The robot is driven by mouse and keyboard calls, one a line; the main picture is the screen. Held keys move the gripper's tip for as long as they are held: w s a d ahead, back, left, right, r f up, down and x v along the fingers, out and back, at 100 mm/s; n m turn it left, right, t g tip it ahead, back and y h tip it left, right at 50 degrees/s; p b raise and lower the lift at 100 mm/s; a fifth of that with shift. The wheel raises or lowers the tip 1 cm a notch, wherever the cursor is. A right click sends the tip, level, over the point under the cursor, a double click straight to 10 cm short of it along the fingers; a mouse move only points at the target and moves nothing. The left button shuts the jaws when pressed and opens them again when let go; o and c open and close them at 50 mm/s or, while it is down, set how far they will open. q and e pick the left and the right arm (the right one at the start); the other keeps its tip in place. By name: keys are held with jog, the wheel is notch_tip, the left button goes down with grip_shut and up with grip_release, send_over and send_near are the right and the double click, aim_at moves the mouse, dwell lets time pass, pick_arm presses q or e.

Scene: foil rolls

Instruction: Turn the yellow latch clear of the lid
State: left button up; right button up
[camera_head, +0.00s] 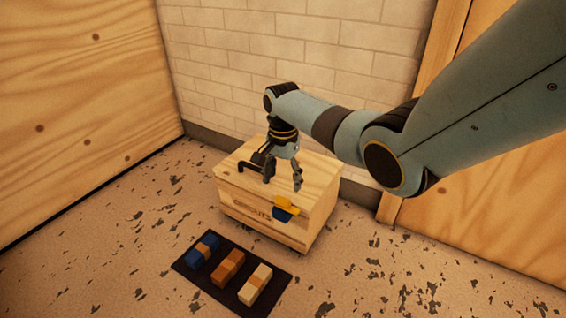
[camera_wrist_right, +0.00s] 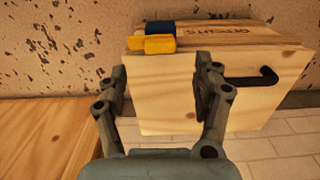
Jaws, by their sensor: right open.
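A wooden box (camera_head: 262,220) with a pale lid (camera_head: 316,176) stands on the floor. A yellow latch (camera_head: 287,203) sits at the lid's front edge, overlapping it, with a blue piece (camera_head: 283,215) just below on the front face. The latch also shows in the right wrist view (camera_wrist_right: 152,44), beside the blue piece (camera_wrist_right: 160,27). My right gripper (camera_head: 283,184) points down over the lid, open and empty, its fingers apart. In the right wrist view the latch lies beyond and between the fingertips (camera_wrist_right: 162,68), apart from them. My left gripper is not in view.
A black handle (camera_head: 248,165) rises from the lid, left of my right gripper. A dark mat (camera_head: 222,290) with blue, orange and cream wrapped bars lies in front of the box. A brick wall (camera_head: 330,60) is behind; speckled floor is clear to the right.

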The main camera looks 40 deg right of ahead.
aim_at(283, 199)
notch_tip(283, 199, up, 5)
jog(key=shift+r, duration=0.1)
dwell(0.6)
